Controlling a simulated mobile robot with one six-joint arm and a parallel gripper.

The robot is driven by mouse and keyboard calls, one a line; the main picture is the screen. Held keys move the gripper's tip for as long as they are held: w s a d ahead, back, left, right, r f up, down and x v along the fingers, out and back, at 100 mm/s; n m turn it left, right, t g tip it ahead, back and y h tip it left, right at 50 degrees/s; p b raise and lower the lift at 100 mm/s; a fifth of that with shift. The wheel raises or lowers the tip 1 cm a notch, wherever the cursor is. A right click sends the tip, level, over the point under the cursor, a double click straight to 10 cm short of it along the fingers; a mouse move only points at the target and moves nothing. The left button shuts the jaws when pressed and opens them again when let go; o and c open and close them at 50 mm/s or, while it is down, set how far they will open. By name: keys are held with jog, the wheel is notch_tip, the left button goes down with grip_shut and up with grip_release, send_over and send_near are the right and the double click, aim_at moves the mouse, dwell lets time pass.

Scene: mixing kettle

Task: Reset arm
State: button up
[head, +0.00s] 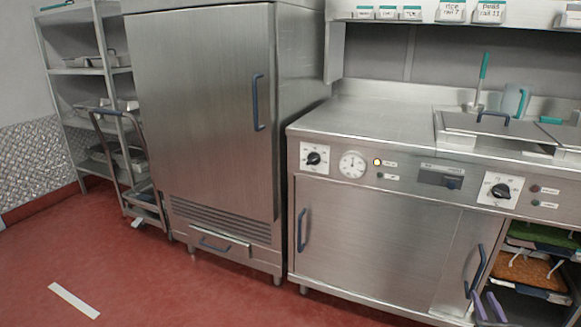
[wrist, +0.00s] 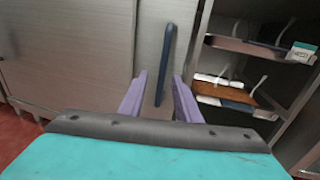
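My gripper (wrist: 158,95) shows in the wrist view as two purple fingers held apart with nothing between them. A dark blue vertical handle (wrist: 166,60) on a steel cabinet door stands beyond the gap between the fingers. In the head view the fingertips of my gripper (head: 488,306) show at the lower right edge, just below the same door handle (head: 475,272). I cannot tell whether a finger touches the handle. The rest of my arm is out of the head view.
An open shelf compartment with green and brown trays (head: 530,270) lies right of the door. The steel counter (head: 380,118) has a lidded well (head: 490,127) and control knobs on its front. A tall steel cabinet (head: 205,120) and a wheeled cart (head: 130,165) stand left.

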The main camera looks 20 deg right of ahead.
jog(key=w+a+r+n+t+y+p, duration=0.15)
jog(key=w+a+y+p, duration=0.3)
jog(key=w+a, duration=0.5)
jog(key=w+a+r+n+y+p, duration=0.25)
jog(key=w+a+p, duration=0.25)
jog(key=w+a, duration=0.5)
jog(key=w+a+f+n+g+y+p, duration=0.1)
jog(key=a+f+n+g+y+p, duration=0.25)
jog(key=a, duration=1.15)
jog(key=w+a+n+g+y+p, duration=0.15)
jog(key=a+n+y+p, duration=0.4)
jog(key=a, duration=0.95)
jog(key=s+a+f+n+g+y+p, duration=0.1)
jog(key=s+a+f+n+g+p, duration=0.25)
jog(key=s+a+n+g, duration=0.5)
jog(key=s+a+f+n+g+p, duration=0.2)
jog(key=s+a+n+g+p, duration=0.3)
jog(key=s+a, duration=0.6)
jog(key=s+f+n+g+h+p, duration=0.15)
jog(key=s+n+h, duration=0.25)
jog(key=s+n, duration=0.45)
jog(key=s+d+n+g+h, duration=0.2)
jog(key=s+d+n+h, duration=0.2)
jog(key=d, duration=0.5)
jog(key=s+f+n, duration=0.1)
jog(key=n, duration=0.1)
jog(key=shift+d+n+g, duration=0.35)
jog(key=shift+d+n, duration=0.05)
